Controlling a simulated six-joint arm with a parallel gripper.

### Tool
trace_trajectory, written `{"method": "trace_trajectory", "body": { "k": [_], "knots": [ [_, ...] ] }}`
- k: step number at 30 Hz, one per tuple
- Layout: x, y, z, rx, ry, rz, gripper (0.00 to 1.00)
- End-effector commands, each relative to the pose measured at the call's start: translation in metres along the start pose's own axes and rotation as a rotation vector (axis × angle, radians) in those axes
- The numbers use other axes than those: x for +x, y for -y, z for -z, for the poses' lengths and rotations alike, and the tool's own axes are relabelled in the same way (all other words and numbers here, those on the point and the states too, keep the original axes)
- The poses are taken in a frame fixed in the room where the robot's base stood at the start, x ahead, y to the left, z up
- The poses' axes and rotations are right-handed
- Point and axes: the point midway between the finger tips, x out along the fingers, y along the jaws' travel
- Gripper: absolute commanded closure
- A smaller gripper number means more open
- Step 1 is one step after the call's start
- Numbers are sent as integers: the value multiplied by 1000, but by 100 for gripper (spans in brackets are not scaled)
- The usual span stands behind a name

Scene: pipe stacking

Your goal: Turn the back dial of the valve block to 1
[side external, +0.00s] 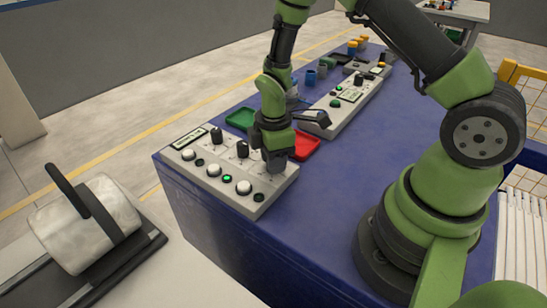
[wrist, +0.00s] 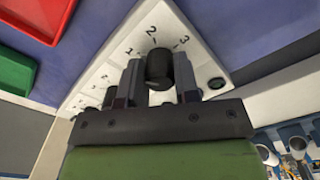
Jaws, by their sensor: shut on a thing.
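The valve block (side external: 228,170) is a light grey panel at the front end of the blue table. It bears a row of black dials, a row of white knobs and several small round lamps. My gripper (side external: 275,163) is over the right end of the dial row in the side view and hides the end dial there. In the wrist view my gripper (wrist: 159,82) has its two fingers on either side of that black dial (wrist: 159,66), shut on it. The numbers 1, 2 and 3 are printed around it. I cannot make out which number its pointer faces.
Two more black dials, one nearer (side external: 242,149) and one farther left (side external: 216,136), stand beside the gripped one. A red tray (side external: 306,146) and a green tray (side external: 240,118) lie behind the block. Another panel (side external: 350,100) stands farther back.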

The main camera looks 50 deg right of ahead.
Motion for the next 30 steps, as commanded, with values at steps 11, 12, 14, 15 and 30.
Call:
{"method": "trace_trajectory", "body": {
  "k": [11,12,14,15,30],
  "knots": [
    [-1,-1,1,-11,-3,-5,94],
    [-1,-1,1,-11,-3,-5,94],
    [-1,-1,1,-11,-3,-5,59],
    [-1,-1,1,-11,-2,-5,50],
    [-21,-1,1,-9,-3,-6,45]
  ]
}}
